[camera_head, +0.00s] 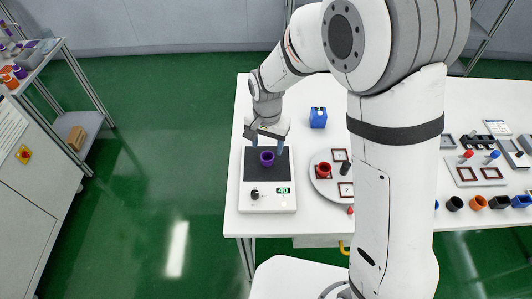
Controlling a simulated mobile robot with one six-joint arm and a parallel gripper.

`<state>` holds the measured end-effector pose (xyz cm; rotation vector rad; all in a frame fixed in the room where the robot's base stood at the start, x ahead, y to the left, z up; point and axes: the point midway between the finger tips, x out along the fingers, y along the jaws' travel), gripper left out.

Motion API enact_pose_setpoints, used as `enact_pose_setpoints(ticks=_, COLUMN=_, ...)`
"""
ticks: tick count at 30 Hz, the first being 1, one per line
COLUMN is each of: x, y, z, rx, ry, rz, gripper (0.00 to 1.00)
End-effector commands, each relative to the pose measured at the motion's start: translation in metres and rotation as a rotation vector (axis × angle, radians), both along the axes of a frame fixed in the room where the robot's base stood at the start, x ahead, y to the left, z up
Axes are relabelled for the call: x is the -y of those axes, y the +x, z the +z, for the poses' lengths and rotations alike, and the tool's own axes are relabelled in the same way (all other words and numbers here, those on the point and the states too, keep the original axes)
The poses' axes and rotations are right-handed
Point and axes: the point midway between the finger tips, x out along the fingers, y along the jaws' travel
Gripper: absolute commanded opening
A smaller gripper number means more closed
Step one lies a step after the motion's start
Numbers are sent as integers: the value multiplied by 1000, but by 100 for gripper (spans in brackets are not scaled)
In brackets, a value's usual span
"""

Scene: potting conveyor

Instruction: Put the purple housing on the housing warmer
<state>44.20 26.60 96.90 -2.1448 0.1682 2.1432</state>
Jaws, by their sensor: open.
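The purple housing (267,158) is a small round cup and stands upright on the dark plate of the housing warmer (270,199). The warmer is a white box with a black knob and a green display that looks to read 40, at the left end of the white table. My gripper (267,147) is above the warmer, pointing down, with its two light-blue fingertips apart on either side of the purple housing. The fingers look clear of the housing, though I cannot tell whether they touch it.
Right of the warmer is a round grey turntable (321,184) with a red housing (324,169). A blue block (318,118) stands behind it. Several coloured housings and trays fill the table's right side. A shelf with parts (45,52) stands at far left, across open green floor.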

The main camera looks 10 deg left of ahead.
Motion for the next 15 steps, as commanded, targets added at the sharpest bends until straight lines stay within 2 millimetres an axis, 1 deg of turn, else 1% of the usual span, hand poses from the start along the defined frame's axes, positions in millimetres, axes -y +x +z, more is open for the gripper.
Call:
enact_pose_setpoints(ticks=1, x=-1, y=1, z=12, rx=5, ry=3, rz=0, gripper=57)
enact_pose_setpoints(ticks=6, x=-1, y=0, z=43, rx=3, ry=3, rz=1, gripper=57)
enact_pose_setpoints(ticks=10, x=-1, y=0, z=58, rx=0, ry=1, rz=1, gripper=57)
enact_pose_setpoints(ticks=15, x=-1, y=0, z=64, rx=0, ry=0, rz=1, gripper=57)
